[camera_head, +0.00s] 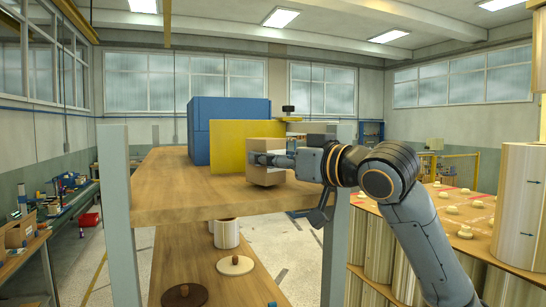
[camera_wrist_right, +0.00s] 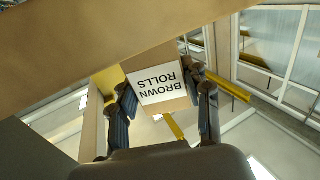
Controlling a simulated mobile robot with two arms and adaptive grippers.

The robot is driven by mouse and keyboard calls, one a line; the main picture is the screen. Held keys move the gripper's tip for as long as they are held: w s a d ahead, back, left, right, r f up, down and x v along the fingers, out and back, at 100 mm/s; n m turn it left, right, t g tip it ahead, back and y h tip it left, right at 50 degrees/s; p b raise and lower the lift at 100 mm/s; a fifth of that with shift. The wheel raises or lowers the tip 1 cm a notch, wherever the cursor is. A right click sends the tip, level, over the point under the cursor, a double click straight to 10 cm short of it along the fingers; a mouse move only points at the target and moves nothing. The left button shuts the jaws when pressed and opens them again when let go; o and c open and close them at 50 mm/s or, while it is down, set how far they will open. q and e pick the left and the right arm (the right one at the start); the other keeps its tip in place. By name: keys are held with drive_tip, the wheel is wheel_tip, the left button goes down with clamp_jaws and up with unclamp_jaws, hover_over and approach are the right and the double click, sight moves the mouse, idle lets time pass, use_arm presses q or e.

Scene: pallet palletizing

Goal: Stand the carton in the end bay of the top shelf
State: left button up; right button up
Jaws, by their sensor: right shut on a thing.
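The small brown carton (camera_head: 265,179) is at the right end of the upper wooden shelf (camera_head: 215,200), just right of the yellow divider panel (camera_head: 231,143). My right gripper (camera_head: 266,158) reaches in from the right and is shut on the carton. In the right wrist view the carton (camera_wrist_right: 158,80) sits between the two fingers of the right gripper (camera_wrist_right: 163,98), its white label reading "BROWN ROLLS" upside down. The carton looks upright in the head view. I cannot tell whether its base touches the board. My left gripper is not in view.
Blue boxes (camera_head: 238,112) stand behind and left of the divider. A grey post (camera_head: 118,210) bounds the shelf's left end. The lower shelf (camera_head: 205,270) holds a white container (camera_head: 226,233) and round lids. Tall rolls (camera_head: 519,200) stand at right. The upper shelf's front left is bare.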

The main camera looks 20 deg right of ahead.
drive_tip(key=shift+d+f, duration=0.1)
drive_tip(key=shift+f, duration=0.15)
drive_tip(key=shift+s+d, duration=0.15)
drive_tip(key=shift+s, duration=0.15)
drive_tip(key=o, duration=1)
drive_tip(key=shift+w+f, duration=0.1)
drive_tip(key=shift+f, duration=0.05)
drive_tip(key=shift+c, duration=0.2)
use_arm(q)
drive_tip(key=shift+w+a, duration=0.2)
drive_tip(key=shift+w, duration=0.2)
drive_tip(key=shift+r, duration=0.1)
